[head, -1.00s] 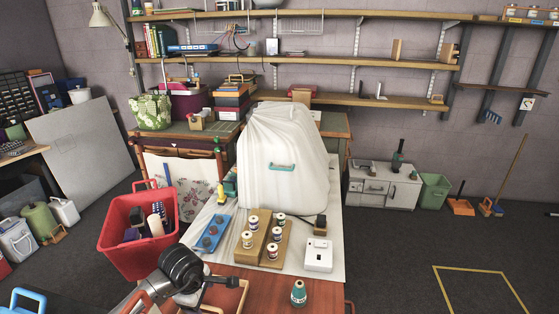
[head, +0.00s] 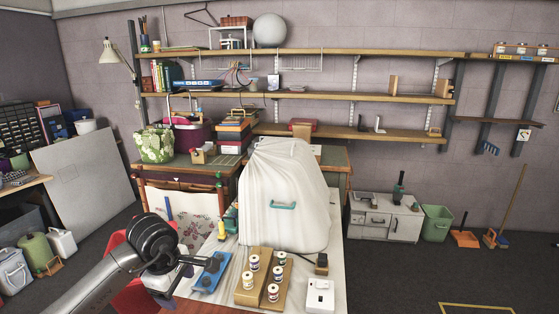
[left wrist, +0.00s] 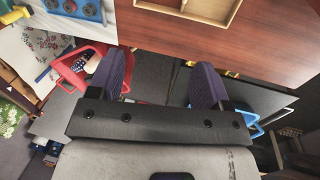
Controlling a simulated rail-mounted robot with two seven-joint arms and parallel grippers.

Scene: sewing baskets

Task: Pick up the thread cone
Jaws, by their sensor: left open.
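The teal thread cone is not visible in the current views. My left gripper (head: 192,263) is in the head view at lower left, beside the blue piece with dark discs (head: 211,272), with its fingers hard to make out there. In the left wrist view its two dark fingers (left wrist: 161,78) are spread apart with nothing between them. They appear over the gap beside the brown wooden table (left wrist: 220,50). My right gripper is not in view.
A wooden rack (head: 240,297) holds several small thread spools (head: 253,262). A white box (head: 320,294) stands to its right, and a white-covered bulky shape (head: 283,180) behind. A red basket (left wrist: 97,52) is below the left gripper. An open wooden tray (left wrist: 213,19) lies on the table.

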